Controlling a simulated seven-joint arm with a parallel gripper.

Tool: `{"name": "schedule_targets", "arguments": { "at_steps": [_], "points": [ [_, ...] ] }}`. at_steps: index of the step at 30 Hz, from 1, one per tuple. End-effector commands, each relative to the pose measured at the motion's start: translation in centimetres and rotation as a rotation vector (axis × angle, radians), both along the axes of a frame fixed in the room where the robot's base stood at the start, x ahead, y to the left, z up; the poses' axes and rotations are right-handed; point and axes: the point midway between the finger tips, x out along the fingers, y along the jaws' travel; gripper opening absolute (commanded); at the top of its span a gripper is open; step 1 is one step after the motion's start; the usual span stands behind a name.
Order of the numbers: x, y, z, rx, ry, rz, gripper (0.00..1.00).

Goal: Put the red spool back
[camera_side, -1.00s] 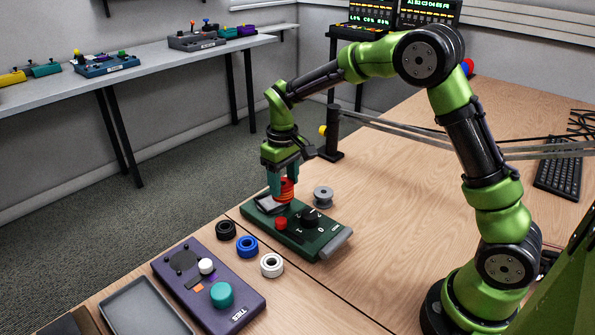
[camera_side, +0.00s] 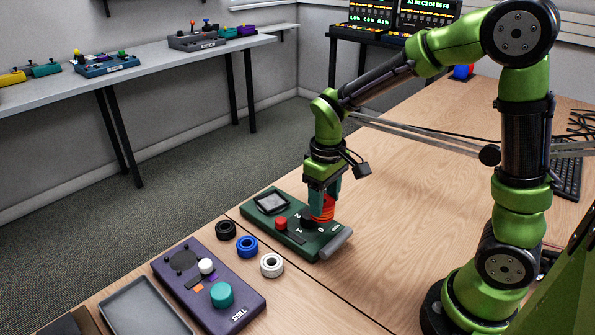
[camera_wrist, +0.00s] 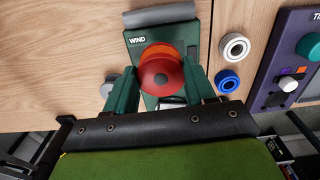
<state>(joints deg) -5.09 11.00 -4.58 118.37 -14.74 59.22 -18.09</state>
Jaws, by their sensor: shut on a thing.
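My gripper (camera_side: 323,198) is shut on the red spool (camera_side: 324,209), which shows orange-red winding and a red top. The spool also shows between the two teal fingers in the wrist view (camera_wrist: 160,70). I hold it over the green box (camera_side: 283,239), near the black dial (camera_side: 307,217) and the grey end bar (camera_side: 335,243). In the wrist view the spool lies just below the word WIND. I cannot tell whether the spool touches the box. The dark square pad (camera_side: 271,202) at the box's far end is empty.
Black (camera_side: 226,230), blue (camera_side: 247,246) and white (camera_side: 271,265) rings lie left of the green box. A purple box (camera_side: 205,293) and a grey tray (camera_side: 145,308) are at front left. A grey round piece (camera_wrist: 107,88) sits beside a finger.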

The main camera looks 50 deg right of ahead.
Motion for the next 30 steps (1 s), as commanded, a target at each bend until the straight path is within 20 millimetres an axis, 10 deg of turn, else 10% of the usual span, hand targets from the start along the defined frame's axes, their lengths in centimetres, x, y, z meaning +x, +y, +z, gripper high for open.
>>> {"name": "schedule_targets", "arguments": {
  "at_steps": [5, 18, 30],
  "points": [
    [1.7, -0.6, 0.0, -0.001, 0.001, -0.004, 0.2],
    [14.3, -7.9, -1.5, -0.002, 0.004, -0.008, 0.2],
    [17.5, -11.0, -3.1, 0.0, 0.002, 0.0, 0.2]
  ]
}}
